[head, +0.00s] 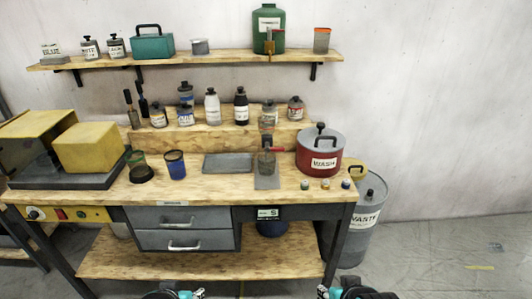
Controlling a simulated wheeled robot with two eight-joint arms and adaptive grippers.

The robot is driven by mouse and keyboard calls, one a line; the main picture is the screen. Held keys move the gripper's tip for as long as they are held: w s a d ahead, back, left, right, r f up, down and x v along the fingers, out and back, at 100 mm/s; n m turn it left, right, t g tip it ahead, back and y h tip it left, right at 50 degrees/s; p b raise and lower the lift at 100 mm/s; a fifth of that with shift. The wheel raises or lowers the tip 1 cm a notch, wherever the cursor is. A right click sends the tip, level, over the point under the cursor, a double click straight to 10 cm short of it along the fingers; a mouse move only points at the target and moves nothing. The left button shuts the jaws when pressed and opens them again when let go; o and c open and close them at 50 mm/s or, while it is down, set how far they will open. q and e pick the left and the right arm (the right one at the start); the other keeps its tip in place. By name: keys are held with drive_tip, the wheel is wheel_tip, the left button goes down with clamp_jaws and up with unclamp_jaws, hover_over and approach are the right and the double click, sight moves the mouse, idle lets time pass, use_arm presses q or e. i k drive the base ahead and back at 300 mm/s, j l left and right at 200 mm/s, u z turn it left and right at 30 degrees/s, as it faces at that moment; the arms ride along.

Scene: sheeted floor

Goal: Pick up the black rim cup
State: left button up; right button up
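A blue cup (176,168) with a dark rim stands upright on the workbench, left of the middle; it looks like the black rim cup. Just left of it is a greenish cup (138,160) on a round black base. My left gripper (193,293) and my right gripper (325,291) show only in part at the bottom edge, in front of the bench and well below its top. Both are apart from the cups. Their fingers are too small and cut off to tell whether they are open.
The wooden workbench (215,190) has drawers (185,228) and a lower shelf. A yellow box machine (90,148) stands left of the cups, a grey tray (228,162) right. A red wash pot (320,155) is farther right. Bottles line the raised ledge behind. A waste bin (365,225) stands at the right.

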sight(174, 158)
drive_tip(key=i+l+u, duration=0.2)
drive_tip(key=u, duration=0.2)
drive_tip(key=i+l+u, duration=0.55)
drive_tip(key=u, duration=0.25)
drive_tip(key=l, duration=0.1)
